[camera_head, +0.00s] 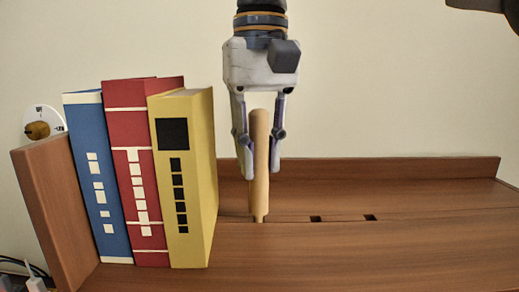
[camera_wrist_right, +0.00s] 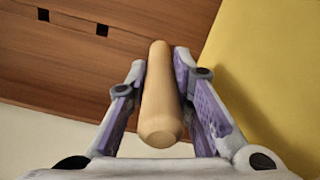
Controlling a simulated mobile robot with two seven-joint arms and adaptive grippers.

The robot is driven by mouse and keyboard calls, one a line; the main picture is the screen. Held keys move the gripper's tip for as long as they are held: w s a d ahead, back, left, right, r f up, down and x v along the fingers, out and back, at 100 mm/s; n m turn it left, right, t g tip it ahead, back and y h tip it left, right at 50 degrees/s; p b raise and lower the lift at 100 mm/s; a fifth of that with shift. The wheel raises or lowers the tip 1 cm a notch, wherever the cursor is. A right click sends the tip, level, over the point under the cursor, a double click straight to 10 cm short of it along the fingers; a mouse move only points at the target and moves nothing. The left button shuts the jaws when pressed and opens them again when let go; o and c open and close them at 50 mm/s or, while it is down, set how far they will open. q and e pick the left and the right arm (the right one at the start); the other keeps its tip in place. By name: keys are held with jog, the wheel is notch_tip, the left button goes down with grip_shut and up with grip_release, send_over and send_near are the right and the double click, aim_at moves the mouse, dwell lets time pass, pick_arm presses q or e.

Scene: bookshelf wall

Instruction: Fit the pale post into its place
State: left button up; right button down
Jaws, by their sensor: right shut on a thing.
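The pale post (camera_head: 259,160) is a round wooden rod with a narrower lower tip. It stands about upright in my right gripper (camera_head: 261,166), whose fingers are shut on its sides. Its tip is at the shelf board (camera_head: 400,250), in line with two dark square holes, one nearer (camera_head: 315,218) and one farther right (camera_head: 370,217). I cannot tell whether the tip is in a hole or just above the board. The right wrist view shows the post (camera_wrist_right: 161,105) between the fingers, its far end hidden from that side. My left gripper is not in view.
Blue (camera_head: 98,180), red (camera_head: 140,180) and yellow (camera_head: 190,180) books stand close left of the post, against a wooden end panel (camera_head: 55,210). A low back ledge (camera_head: 400,170) runs behind. The board to the right is clear.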

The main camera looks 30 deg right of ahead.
jog(key=shift+f, duration=0.65)
dwell(1.0)
jog(key=c, duration=1.3)
grip_release()
notch_tip(320, 180, up, 12)
